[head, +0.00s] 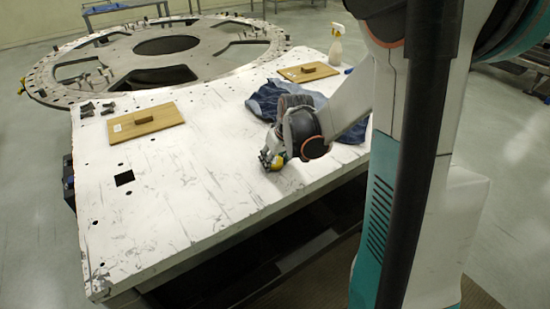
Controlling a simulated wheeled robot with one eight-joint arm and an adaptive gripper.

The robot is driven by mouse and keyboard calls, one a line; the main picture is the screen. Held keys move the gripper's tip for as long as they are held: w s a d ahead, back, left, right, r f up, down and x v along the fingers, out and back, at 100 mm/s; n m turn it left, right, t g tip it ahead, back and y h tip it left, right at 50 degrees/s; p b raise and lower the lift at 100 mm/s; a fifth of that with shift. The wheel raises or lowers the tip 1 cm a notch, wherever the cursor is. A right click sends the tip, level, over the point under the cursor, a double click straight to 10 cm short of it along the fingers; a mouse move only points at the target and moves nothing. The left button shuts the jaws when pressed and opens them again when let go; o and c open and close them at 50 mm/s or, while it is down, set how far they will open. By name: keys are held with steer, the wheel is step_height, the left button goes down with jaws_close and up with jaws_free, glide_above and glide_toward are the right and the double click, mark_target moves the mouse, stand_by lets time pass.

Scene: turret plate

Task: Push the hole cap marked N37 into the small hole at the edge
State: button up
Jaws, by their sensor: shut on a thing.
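My gripper (271,161) is low over the right part of the white plate (200,205), close to its front right edge. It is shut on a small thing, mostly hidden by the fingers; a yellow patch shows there. No marking N37 can be read in this view. Several small dark holes lie along the plate's left side, one of them a small hole (98,193) near the left edge. I cannot tell whether the held thing touches the plate.
A blue cloth (266,100) lies just behind my gripper. Two wooden boards with handles, one left (165,112) and one at the back (290,74), lie on the plate. Dark small parts (87,110) sit at the far left. A spray bottle (336,45) stands behind. The plate's front left is clear.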

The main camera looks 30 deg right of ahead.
steer(key=o, duration=1.1)
steer(key=shift+r, duration=0.1)
steer(key=v, duration=1.2)
steer(key=shift+a, duration=0.1)
